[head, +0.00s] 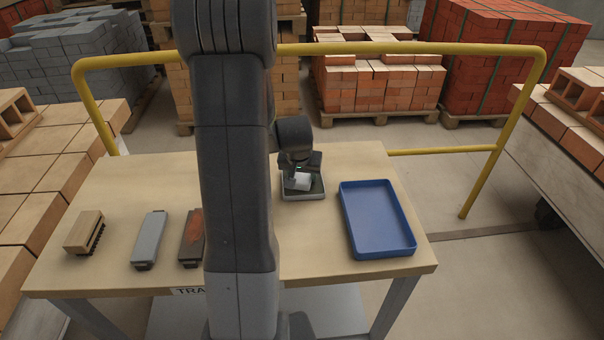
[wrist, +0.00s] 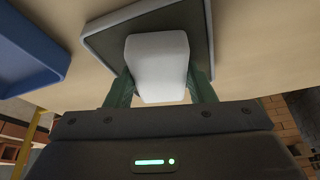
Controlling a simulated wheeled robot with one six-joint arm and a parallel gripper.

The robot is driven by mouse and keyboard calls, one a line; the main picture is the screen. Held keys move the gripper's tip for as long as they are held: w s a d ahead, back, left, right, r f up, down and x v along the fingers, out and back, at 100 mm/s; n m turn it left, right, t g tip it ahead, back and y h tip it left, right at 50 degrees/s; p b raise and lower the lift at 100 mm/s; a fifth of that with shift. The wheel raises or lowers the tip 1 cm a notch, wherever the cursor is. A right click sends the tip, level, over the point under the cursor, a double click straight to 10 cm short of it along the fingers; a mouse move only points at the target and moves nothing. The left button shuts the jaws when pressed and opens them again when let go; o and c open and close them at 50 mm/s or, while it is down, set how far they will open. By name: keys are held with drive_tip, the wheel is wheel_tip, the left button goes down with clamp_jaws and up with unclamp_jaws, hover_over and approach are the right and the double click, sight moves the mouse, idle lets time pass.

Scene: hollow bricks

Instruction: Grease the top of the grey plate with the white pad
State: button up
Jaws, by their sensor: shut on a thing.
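My gripper (wrist: 159,76) is shut on the white pad (wrist: 157,62), with one green finger on each side of it. In the head view the white pad (head: 301,182) is over a small shallow tray (head: 303,196) with a grey rim and dark inside, near the table's back. The tray (wrist: 92,27) also shows behind the pad in the wrist view. I cannot tell whether the pad touches its floor. The grey plate (head: 149,239) lies on the left part of the table, well away from my gripper; its top looks plain grey.
A dark plate with an orange-red patch (head: 192,238) lies right of the grey plate, partly hidden by my arm. A wooden brush (head: 84,232) lies at the far left. An empty blue tray (head: 378,240) is on the right. A yellow rail (head: 420,48) runs behind the table (head: 110,282).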

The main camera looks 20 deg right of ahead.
sight(302, 175)
drive_tip(key=shift+r+p, duration=2.2)
drive_tip(key=shift+r, duration=1.3)
drive_tip(key=shift+f, duration=0.1)
